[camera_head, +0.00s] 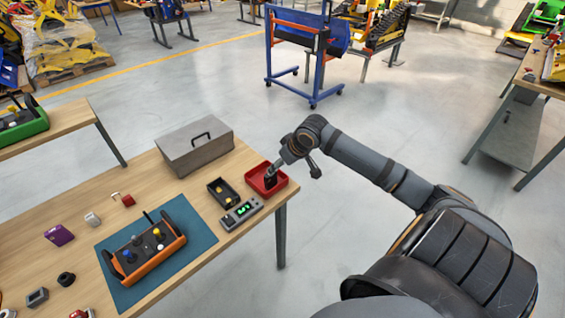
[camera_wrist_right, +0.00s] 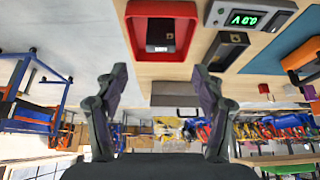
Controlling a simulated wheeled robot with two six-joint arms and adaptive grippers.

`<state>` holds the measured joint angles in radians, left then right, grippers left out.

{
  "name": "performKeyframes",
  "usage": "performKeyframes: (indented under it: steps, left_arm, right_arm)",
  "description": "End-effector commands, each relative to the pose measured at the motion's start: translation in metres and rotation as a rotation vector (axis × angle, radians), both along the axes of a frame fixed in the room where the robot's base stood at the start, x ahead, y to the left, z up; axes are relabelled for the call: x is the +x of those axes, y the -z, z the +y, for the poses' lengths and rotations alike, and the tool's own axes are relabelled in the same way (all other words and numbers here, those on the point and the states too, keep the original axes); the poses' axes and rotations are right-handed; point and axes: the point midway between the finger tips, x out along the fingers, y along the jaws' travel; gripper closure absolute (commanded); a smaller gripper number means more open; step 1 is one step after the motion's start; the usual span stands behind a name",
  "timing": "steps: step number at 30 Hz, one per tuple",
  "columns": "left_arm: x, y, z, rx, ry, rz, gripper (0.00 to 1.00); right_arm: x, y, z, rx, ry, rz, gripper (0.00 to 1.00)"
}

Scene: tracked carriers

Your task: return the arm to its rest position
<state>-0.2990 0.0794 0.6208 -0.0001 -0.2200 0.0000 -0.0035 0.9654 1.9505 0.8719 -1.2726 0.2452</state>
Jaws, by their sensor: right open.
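My right arm reaches in from the right in the head view. My right gripper (camera_head: 279,167) is over the near right corner of the workbench (camera_head: 222,165), at the red tray (camera_head: 283,185). In the wrist view the two fingers of the right gripper (camera_wrist_right: 160,76) are spread wide with nothing between them. The red tray (camera_wrist_right: 189,38) shows there beyond the fingertips, with a black block (camera_wrist_right: 160,32) lying in it. In the head view the gripper partly hides the tray and the block. My left gripper is not in view.
A grey lidded box (camera_head: 195,145) stands left of the gripper. A small black tray (camera_head: 222,192) and a meter with green digits (camera_head: 241,213) are close by. An orange controller (camera_head: 145,250) lies on a blue mat (camera_head: 198,235). Floor right of the bench is clear.

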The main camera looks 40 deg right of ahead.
Motion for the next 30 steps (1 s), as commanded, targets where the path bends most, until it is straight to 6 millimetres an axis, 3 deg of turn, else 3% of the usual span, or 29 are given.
performKeyframes:
  steps: [6,22,26,30]
  left_arm:
    - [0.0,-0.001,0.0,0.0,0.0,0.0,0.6]
    - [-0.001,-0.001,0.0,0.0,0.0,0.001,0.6]
    - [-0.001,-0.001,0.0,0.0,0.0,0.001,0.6]
    - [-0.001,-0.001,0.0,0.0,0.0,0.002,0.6]
  right_arm:
    - [-0.005,-0.008,0.001,0.001,0.0,0.003,0.31]
    - [-0.007,-0.005,0.003,0.002,-0.005,0.005,0.31]
    - [-0.029,0.027,0.033,-0.004,-0.049,0.037,0.31]
    - [-0.077,0.069,0.086,-0.028,-0.106,0.079,0.31]
